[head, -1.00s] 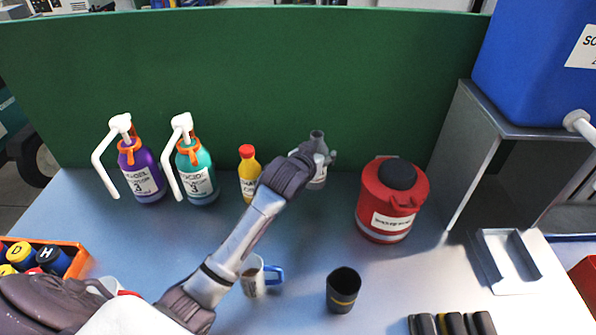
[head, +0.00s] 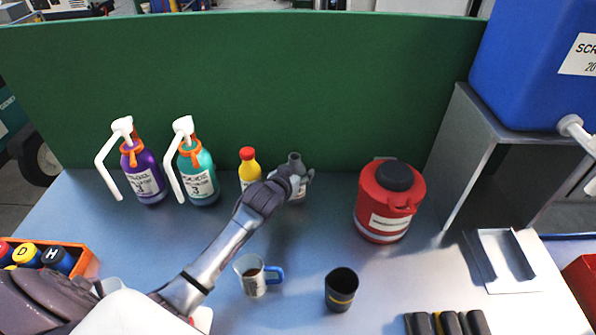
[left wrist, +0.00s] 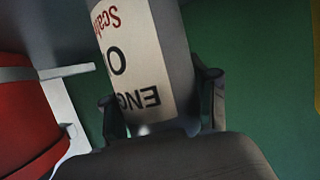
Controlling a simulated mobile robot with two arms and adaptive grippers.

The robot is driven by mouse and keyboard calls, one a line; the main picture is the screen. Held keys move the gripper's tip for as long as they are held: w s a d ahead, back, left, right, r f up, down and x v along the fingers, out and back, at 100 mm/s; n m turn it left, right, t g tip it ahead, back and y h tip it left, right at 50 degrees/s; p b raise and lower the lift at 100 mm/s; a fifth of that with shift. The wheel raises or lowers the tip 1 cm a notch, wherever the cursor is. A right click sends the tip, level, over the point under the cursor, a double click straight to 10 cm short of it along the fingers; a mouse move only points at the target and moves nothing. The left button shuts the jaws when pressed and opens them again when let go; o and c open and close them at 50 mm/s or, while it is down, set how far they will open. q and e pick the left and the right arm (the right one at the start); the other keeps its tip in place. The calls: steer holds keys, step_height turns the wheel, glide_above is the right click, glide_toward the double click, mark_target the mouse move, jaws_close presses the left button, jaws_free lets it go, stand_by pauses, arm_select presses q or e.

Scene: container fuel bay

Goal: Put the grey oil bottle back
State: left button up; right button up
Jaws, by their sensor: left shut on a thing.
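The grey oil bottle (head: 294,165) stands roughly upright at the back of the table, close to the green panel and just right of the yellow bottle with a red cap (head: 249,170). My left gripper (head: 301,186) is shut on the grey bottle and covers part of its body. In the left wrist view the bottle (left wrist: 172,55) with its white "ENG O…" label sits between the two fingers (left wrist: 160,108). I cannot tell whether its base touches the table. My right gripper is not in view.
Purple (head: 146,178) and teal (head: 198,180) pump bottles stand left. A red waste container (head: 386,215) stands right. A jug with a blue handle (head: 250,283) and a black cup (head: 341,294) stand in front. A blue tank (head: 530,70) is on a shelf at right.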

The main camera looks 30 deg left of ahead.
arm_select(q)
steer(key=shift+f, duration=0.1)
steer(key=o, duration=1.3)
steer(key=shift+c, duration=0.2)
steer(key=shift+r, duration=0.2)
steer(key=b+v, duration=0.1)
steer(key=v, duration=1.1)
